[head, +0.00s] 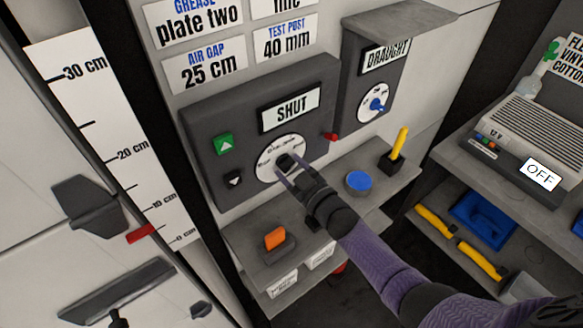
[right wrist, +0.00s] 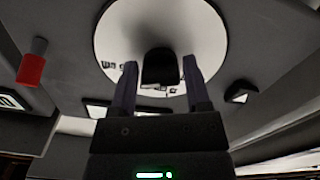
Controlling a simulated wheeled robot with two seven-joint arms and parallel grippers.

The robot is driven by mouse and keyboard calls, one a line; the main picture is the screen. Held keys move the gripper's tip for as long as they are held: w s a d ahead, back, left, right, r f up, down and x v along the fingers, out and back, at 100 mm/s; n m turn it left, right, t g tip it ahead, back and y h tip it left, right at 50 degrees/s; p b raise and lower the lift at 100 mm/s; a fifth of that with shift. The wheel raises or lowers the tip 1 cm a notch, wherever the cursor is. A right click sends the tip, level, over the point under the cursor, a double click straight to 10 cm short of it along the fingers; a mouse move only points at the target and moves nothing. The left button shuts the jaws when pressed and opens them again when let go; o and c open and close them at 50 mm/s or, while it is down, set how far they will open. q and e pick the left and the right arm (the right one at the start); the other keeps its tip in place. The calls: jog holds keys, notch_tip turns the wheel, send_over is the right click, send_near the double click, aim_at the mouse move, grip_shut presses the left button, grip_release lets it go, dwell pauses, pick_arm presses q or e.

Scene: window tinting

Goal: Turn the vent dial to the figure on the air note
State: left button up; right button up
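A grey panel (head: 205,125) carries a white dial (head: 268,171) with a black knob, below a display reading SHUT (head: 291,109). The dial's small lettering is too small to read. The air note (head: 205,68) above the panel reads AIR GAP 25 cm. My right gripper (head: 287,178) is at the dial's face. In the right wrist view its fingers (right wrist: 159,72) are apart, one on each side of the black knob (right wrist: 160,68), with narrow gaps showing. A tall scale (head: 105,120) on the left has a red pointer (head: 140,233) between 0 and 10 cm. My left gripper is out of view.
A green up button (head: 223,144) and a black down button (head: 233,178) sit left of the dial. A red peg (head: 330,136) is at its right. A DRAUGHT dial (head: 373,103) with a blue knob is farther right. A shelf below holds an orange switch (head: 274,238) and a blue button (head: 358,181).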

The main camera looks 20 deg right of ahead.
jog(key=shift+o, duration=1.4)
jog(key=p+v, duration=0.1)
jog(key=v, duration=0.9)
jog(key=shift+p, duration=0.4)
